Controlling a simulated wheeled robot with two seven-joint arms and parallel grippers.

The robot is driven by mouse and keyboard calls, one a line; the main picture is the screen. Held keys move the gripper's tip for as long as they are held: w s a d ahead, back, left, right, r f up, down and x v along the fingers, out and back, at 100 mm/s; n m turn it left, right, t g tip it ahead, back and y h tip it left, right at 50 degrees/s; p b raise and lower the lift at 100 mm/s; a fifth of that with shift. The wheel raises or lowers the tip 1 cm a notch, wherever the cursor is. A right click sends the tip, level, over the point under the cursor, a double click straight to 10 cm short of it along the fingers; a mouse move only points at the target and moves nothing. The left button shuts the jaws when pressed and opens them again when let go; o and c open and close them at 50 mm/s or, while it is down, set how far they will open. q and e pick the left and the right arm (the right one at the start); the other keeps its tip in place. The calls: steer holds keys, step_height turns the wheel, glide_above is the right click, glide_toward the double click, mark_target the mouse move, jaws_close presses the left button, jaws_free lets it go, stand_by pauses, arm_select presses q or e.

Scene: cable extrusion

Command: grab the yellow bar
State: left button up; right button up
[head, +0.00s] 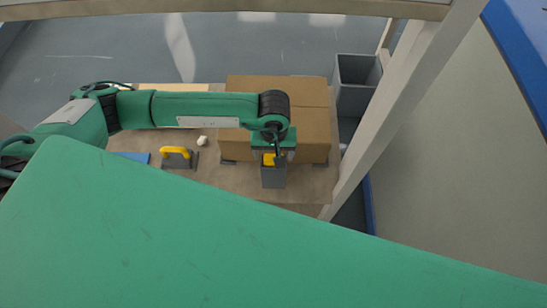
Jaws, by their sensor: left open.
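One yellow bar (177,151) is a handle-shaped piece on a dark grey block (181,162), left of the cardboard box. A second yellow piece (269,159) shows under my left gripper (271,160), above a grey block (273,179). My left arm reaches in from the left, and its open gripper points down over this second yellow piece. The gripper and wrist partly hide it, and I cannot tell whether the fingers touch it. My right gripper does not show.
A cardboard box (305,98) stands just behind my left gripper on the brown table (222,188). A small white object (202,141) and a blue item (134,157) lie to the left.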

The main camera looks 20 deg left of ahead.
arm_select(q)
steer(key=shift+f, duration=0.25)
steer(key=c, duration=1.1)
steer(key=shift+r, duration=0.1)
